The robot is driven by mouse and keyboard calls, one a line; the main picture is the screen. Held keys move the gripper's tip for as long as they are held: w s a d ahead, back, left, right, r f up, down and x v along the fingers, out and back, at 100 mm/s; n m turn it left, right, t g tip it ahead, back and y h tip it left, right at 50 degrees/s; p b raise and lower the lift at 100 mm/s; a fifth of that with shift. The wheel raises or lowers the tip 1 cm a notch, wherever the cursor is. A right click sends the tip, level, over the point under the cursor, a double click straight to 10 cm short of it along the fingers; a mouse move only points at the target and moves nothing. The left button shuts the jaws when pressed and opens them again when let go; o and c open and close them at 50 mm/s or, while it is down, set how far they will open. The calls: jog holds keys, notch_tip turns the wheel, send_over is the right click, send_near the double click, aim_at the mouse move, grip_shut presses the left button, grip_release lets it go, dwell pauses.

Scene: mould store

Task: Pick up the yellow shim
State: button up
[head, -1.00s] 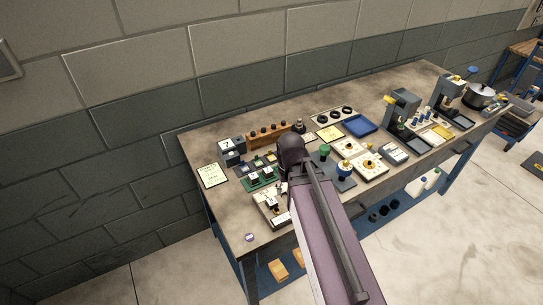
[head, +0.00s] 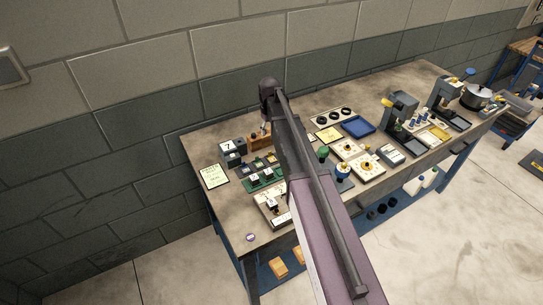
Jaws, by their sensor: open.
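My gripper (head: 265,128) hangs below the end of my arm, over the back left of the workbench (head: 225,220), in front of or close to the wooden block. It is small here; its jaws are open and I see nothing held in them. I cannot single out the yellow shim with certainty. A flat yellow piece (head: 328,134) lies at the back middle of the bench, to the right of my arm, and another yellow patch (head: 441,132) lies farther right by the presses. My arm hides part of the bench's middle.
A wooden block (head: 257,141) stands at the back left, near grey number blocks (head: 231,150). A green board (head: 266,178) lies in front. A blue tray (head: 358,127) and white fixtures (head: 366,164) are right of my arm. The bench's front left corner is mostly clear.

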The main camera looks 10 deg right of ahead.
jog(key=shift+w, duration=0.35)
jog(key=shift+f, duration=0.1)
jog(key=b, duration=0.9)
send_over(270, 153)
notch_tip(270, 153, down, 8)
jog(key=shift+s+a+f, duration=0.1)
jog(key=shift+s+f, duration=0.05)
jog(key=shift+f, duration=0.1)
jog(key=f+b, duration=0.3)
jog(key=shift+w+f, duration=0.2)
jog(key=shift+w, duration=0.05)
jog(key=shift+f+b, duration=0.85)
jog(key=shift+b, duration=0.05)
